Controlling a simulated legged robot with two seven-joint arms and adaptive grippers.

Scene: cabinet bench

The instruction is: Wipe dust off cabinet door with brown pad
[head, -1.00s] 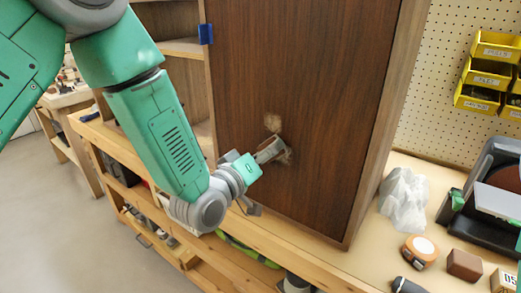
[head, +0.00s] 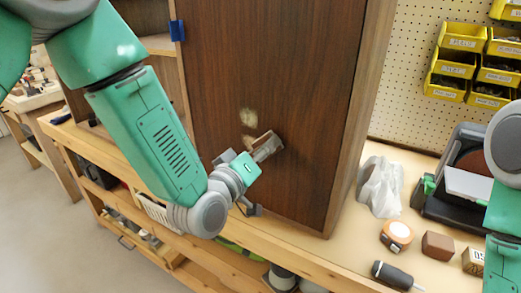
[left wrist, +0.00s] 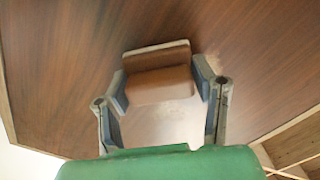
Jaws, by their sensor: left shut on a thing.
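The cabinet door (head: 290,70) is dark brown wood and shut. A pale dust patch (head: 249,117) lies on it, with a fainter smear just below, beside the pad. My left gripper (head: 258,153) is shut on the brown pad (head: 268,143), at the door's lower middle. In the left wrist view the pad (left wrist: 160,85) sits between the two fingers of the gripper (left wrist: 162,92), its face against or very near the door; exact contact is hidden. My right arm shows at the right edge, but its gripper is out of view.
Yellow bins (head: 464,36) hang on the pegboard.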

